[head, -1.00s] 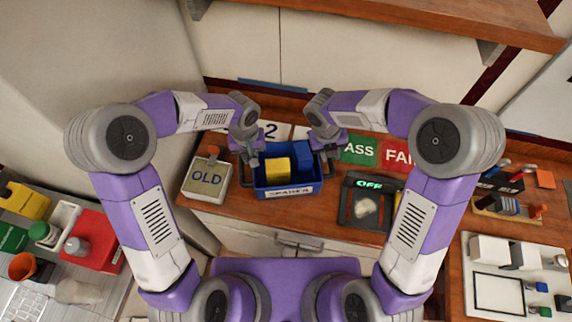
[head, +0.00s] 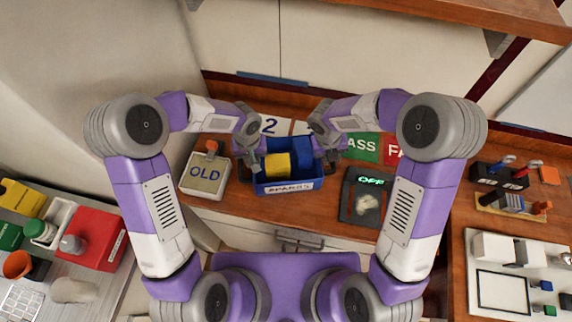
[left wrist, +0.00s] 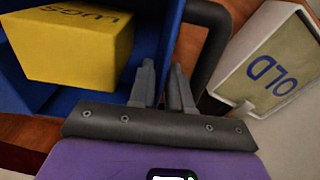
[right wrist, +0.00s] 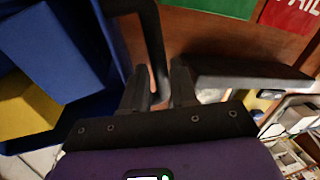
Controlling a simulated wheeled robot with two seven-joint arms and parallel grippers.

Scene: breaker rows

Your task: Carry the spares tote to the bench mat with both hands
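The spares tote (head: 290,187) is a blue open box with a label on its front and dark side handles. It stands on the wooden bench and holds a yellow box (head: 276,164) marked LUGS and a blue block (head: 303,150). My left gripper (head: 255,160) is at the tote's left side. In the left wrist view its fingers (left wrist: 162,88) are apart near the dark handle (left wrist: 215,50). My right gripper (head: 322,148) is at the right side. In the right wrist view its fingers (right wrist: 160,88) are apart with the handle (right wrist: 152,40) between them. I cannot tell which surface is the bench mat.
A box marked OLD (head: 205,176) stands left of the tote. A dark device showing OFF (head: 352,212) lies to the right. Green PASS (head: 359,147) and red FAIL (head: 392,152) areas are behind it. A pale board (head: 478,300) with a dark-outlined rectangle is at far right.

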